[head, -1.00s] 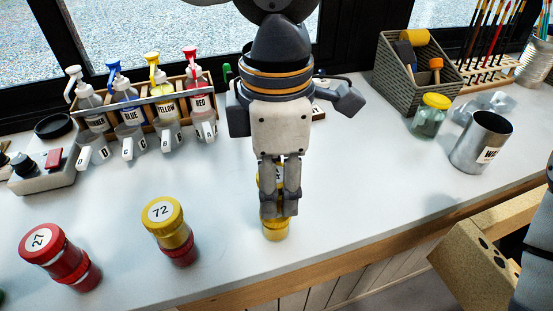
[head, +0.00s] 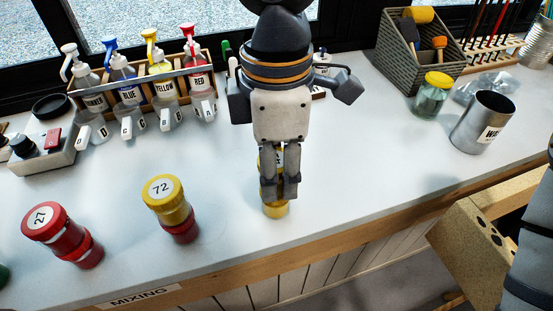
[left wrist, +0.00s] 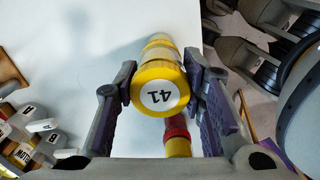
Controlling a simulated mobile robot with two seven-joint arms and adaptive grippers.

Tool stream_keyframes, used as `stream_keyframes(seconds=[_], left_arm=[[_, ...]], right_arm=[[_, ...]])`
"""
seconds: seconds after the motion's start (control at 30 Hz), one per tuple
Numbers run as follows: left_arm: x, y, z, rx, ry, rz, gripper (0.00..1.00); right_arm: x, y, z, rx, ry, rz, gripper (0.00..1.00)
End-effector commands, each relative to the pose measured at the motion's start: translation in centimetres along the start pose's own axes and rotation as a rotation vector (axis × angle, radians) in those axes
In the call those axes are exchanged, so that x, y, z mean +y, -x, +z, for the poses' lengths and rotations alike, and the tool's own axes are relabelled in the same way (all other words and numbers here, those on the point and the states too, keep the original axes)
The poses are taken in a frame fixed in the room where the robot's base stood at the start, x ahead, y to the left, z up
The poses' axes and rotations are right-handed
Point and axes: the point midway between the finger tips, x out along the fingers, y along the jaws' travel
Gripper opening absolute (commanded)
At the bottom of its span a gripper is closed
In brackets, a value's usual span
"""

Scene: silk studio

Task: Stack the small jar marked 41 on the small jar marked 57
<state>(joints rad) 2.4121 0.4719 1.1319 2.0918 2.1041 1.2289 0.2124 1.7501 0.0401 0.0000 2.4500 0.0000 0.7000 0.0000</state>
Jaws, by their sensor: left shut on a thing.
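My left gripper (head: 279,190) points down over the worktop in the head view, its fingers shut around a yellow jar. In the left wrist view the jar's yellow lid is marked 41 (left wrist: 161,94), between the two fingers (left wrist: 160,70). A yellow jar part (head: 275,209) shows below the fingertips in the head view. More yellow (left wrist: 160,42) shows beyond the lid in the wrist view. I cannot tell whether this is the held jar's lower part or another jar under it. No mark 57 is readable. My right gripper is out of view.
A yellow and red jar marked 72 (head: 170,208) and a red jar marked 27 (head: 62,235) stand left of the gripper. Pump bottles in a wooden rack (head: 140,90), a grey caddy (head: 420,60) and a metal can (head: 483,123) stand farther back. Worktop right of the gripper is clear.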

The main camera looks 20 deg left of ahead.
Motion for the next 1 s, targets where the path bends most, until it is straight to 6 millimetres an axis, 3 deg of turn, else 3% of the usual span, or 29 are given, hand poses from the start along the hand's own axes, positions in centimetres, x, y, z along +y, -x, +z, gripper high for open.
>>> stream_keyframes(seconds=[0.1,0.13,0.2,0.57,1.0], left_arm=[[0.0,-0.2,0.0,0.0,0.0,0.0,0.08],[0.0,-0.2,0.0,0.0,0.0,0.0,0.44],[0.0,-0.2,0.0,0.0,0.0,0.0,0.59],[0.1,0.3,0.0,-0.001,0.002,0.002,0.6],[0.1,10.6,0.1,-0.002,0.002,0.002,0.6]], right_arm=[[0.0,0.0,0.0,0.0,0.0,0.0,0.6],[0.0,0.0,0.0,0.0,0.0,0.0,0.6],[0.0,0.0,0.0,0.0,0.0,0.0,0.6],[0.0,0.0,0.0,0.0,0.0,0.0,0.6],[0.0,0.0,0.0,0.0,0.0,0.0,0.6]])
